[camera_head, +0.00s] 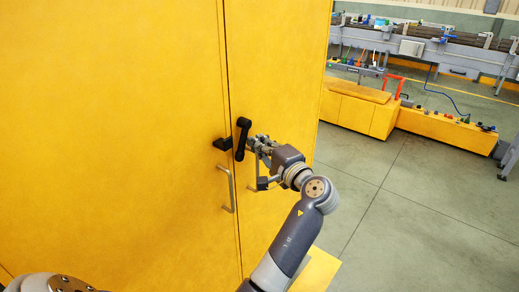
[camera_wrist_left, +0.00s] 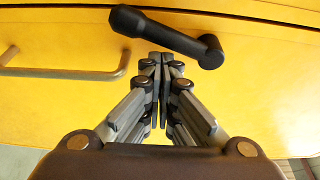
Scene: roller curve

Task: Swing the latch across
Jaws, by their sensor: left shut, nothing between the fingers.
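The black latch (camera_head: 242,138) is on the right yellow door, just right of the seam, and stands nearly upright. In the left wrist view the latch (camera_wrist_left: 165,33) runs from a round pivot at the right to a thicker free end at the left. A black catch (camera_head: 222,144) juts from the left door beside it. My left gripper (camera_head: 252,143) is just right of the latch, its fingers shut and empty. In the left wrist view the left gripper (camera_wrist_left: 162,58) has its tips beside the latch bar; I cannot tell whether they touch. My right gripper is out of view.
A metal handle (camera_head: 226,188) is on the left door below the catch. Another handle (camera_head: 256,171) is on the right door, partly behind my left gripper. Grey floor (camera_head: 400,190) lies open to the right, with a yellow bench (camera_head: 360,112) and a conveyor (camera_head: 440,48) farther back.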

